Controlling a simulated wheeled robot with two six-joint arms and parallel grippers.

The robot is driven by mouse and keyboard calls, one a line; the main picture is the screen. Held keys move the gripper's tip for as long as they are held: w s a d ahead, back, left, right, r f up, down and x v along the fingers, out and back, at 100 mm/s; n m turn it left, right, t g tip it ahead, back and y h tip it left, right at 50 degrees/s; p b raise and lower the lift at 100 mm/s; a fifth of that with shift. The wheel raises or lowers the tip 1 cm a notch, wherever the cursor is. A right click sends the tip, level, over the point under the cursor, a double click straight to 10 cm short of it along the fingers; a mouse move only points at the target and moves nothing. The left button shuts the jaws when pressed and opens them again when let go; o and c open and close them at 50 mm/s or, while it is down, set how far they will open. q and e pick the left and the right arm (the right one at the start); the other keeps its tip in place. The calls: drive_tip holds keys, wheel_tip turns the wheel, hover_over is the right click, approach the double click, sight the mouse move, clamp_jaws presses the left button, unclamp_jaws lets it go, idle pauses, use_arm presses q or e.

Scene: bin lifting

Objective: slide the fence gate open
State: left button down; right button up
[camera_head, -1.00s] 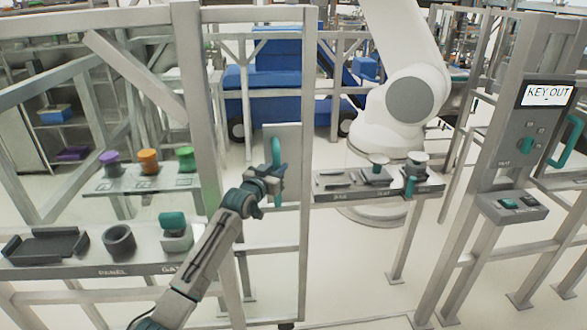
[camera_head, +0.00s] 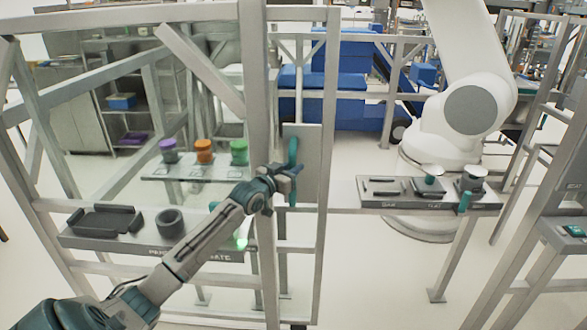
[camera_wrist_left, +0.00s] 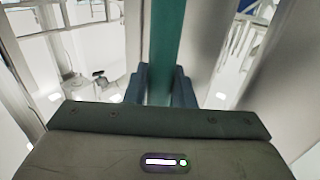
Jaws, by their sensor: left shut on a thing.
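The gate (camera_head: 330,80) is a grey metal frame with a plate (camera_head: 308,150) that bears a vertical teal handle (camera_head: 293,148). My left gripper (camera_head: 290,172) is shut on this handle. In the left wrist view the teal handle (camera_wrist_left: 166,45) runs upright between the two dark fingers (camera_wrist_left: 166,85). The gate's right upright stands left of the tool tray, with a gap between them. My right gripper is not in view.
A fixed fence post (camera_head: 258,100) stands just left of the handle. A shelf (camera_head: 190,256) with dark holders lies at the left. A tool tray (camera_head: 428,203) stands right of the gate, before a white robot arm (camera_head: 470,108). Pale floor is clear below.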

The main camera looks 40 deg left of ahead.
use_arm(q)
drive_tip(key=c, duration=1.3)
unclamp_jaws()
drive_tip(key=shift+w, duration=0.1)
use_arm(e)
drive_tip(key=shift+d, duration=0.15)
use_arm(q)
drive_tip(key=s+b, duration=0.1)
drive_tip(key=s, duration=0.9)
drive_tip(key=shift+s+f+b, duration=0.1)
drive_tip(key=shift+s+b, duration=0.25)
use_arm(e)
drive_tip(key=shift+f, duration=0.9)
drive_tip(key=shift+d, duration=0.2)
